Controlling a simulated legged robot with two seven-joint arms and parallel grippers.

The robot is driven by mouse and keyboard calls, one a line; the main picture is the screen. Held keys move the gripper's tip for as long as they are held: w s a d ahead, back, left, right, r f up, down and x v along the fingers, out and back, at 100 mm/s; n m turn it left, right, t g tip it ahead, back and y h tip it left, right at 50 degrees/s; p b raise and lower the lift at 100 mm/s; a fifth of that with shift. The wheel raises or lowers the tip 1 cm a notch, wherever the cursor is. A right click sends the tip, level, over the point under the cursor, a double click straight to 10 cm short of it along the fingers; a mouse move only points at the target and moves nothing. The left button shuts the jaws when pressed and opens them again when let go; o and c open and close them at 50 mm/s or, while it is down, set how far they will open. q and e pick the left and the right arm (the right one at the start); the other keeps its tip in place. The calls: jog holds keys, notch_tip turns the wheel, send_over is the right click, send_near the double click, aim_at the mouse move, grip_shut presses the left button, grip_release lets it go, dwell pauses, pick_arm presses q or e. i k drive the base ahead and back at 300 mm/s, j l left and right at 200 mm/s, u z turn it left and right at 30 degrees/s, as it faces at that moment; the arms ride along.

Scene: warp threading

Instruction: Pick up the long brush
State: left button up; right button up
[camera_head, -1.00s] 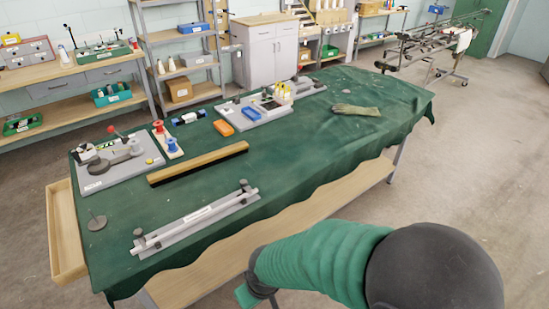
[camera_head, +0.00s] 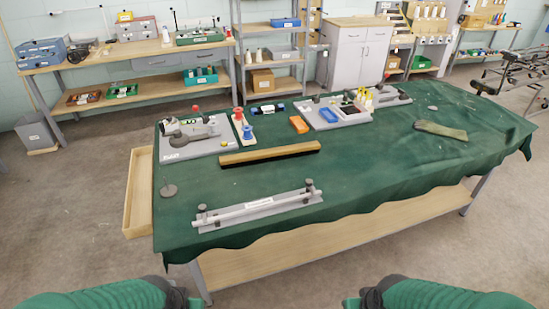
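The long brush (camera_head: 270,152) lies on the green-covered table (camera_head: 370,165), a long light-wood bar with a dark lower side. It lies roughly left to right, tilted slightly up to the right. My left gripper (camera_head: 195,302) is at the bottom edge, cut off by the frame, in front of the table and well short of the brush. My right gripper (camera_head: 350,302) is also at the bottom edge, mostly cut off. I cannot see whether the fingers of either are open. Nothing touches the brush.
A grey base with a rod (camera_head: 258,209) lies between the brush and the table's front edge. Behind the brush are a grey tool board (camera_head: 198,150), red and blue spools (camera_head: 242,125) and an orange block (camera_head: 299,124). A glove (camera_head: 441,130) lies right. The cloth right of the brush is bare.

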aim_at(252, 158)
jog(key=i+l+z, duration=0.2)
jog(key=i+z, duration=0.15)
jog(key=i, duration=0.6)
jog(key=i+j+z, duration=0.1)
jog(key=i+z, duration=0.25)
jog(key=i, duration=0.65)
